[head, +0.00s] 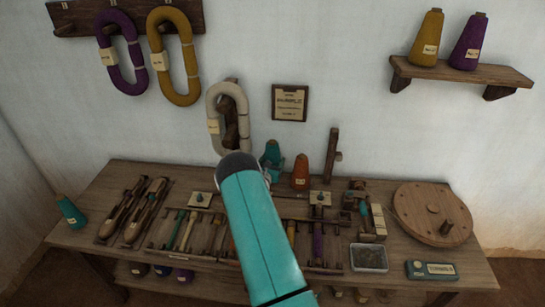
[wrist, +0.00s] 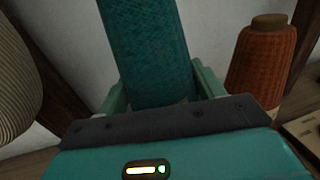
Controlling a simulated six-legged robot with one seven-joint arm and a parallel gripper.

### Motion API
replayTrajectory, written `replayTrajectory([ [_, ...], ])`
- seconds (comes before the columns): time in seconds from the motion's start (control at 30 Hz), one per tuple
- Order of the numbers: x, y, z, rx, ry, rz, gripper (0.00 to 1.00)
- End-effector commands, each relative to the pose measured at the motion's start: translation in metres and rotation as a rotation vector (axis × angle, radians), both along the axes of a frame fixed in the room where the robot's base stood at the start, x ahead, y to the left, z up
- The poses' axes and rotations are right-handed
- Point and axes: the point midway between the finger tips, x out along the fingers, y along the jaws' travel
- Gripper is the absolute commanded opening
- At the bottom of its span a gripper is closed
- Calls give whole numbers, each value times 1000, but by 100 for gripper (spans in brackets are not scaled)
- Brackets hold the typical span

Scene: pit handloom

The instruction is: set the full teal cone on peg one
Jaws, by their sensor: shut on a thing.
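My gripper (wrist: 158,100) is shut on a teal cone (wrist: 147,45), with one finger on each side of it in the wrist view. The cone's wound yarn fills the top middle of that view, and its far end is out of frame. In the head view the held teal cone (head: 272,152) shows beyond my arm near the back of the bench, left of an orange cone. My arm hides part of the gripper. A second teal cone (head: 70,211) stands at the bench's left end. I cannot tell which part is peg one.
The orange cone (head: 301,172) is close on the right; it also shows in the wrist view (wrist: 262,65). A cream hank (head: 214,105) hangs close on the left. A wooden post (head: 331,155), wooden disc (head: 415,213) and pin tray (head: 368,258) are further right. Shuttles (head: 125,208) lie left.

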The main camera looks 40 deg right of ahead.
Motion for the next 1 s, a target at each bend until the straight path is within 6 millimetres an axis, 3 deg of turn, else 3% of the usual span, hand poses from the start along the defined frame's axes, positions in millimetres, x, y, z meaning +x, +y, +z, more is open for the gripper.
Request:
replayTrajectory([
  [0.6,2,-3,-53,1,0,1,39],
  [1.0,2,-3,-57,0,-1,0,39],
])
